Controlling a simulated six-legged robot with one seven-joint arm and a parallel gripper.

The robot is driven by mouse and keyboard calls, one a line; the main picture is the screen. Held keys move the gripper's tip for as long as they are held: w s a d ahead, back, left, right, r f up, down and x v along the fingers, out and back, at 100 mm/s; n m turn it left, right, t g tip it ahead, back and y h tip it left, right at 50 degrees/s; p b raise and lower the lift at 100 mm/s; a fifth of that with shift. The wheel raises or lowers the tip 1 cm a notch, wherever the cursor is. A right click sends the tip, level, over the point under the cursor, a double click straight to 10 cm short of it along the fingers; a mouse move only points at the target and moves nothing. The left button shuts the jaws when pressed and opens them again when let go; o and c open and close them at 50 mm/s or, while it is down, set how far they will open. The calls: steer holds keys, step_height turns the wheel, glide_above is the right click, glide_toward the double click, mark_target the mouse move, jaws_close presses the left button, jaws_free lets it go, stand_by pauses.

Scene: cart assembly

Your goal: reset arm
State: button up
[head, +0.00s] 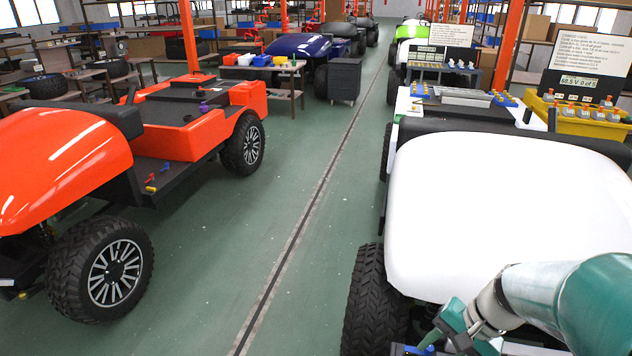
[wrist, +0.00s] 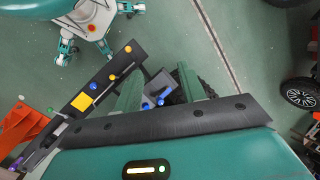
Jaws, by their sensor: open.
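My arm (head: 560,296) reaches in from the lower right of the head view, beside the front of the white cart (head: 500,200). My gripper (head: 436,334) is at the bottom edge there, partly cut off, near the cart's front left tyre (head: 372,308). In the wrist view my gripper (wrist: 158,82) has its two teal fingers apart. A small grey part with blue knobs (wrist: 156,98) shows between the fingers; I cannot tell how far beyond them it lies. No finger is seen closed on anything.
A dark bar with coloured knobs and a yellow patch (wrist: 92,94) lies left of the fingers. An orange cart (head: 70,165) stands on the left. Green floor with a dark line (head: 300,228) is clear between the carts. A yellow bin (head: 575,120) stands behind the white cart.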

steer(key=s+a+r+n+t+h, duration=0.2)
steer(key=a+r+n, duration=0.2)
steer(key=r, duration=0.3)
steer(key=s+a+r+n+t+h, duration=0.2)
steer(key=s+a+r+n, duration=0.1)
steer(key=r, duration=0.4)
steer(key=shift+a+n+t+h, duration=0.4)
steer(key=shift+a+n, duration=0.1)
steer(key=shift+n, duration=0.1)
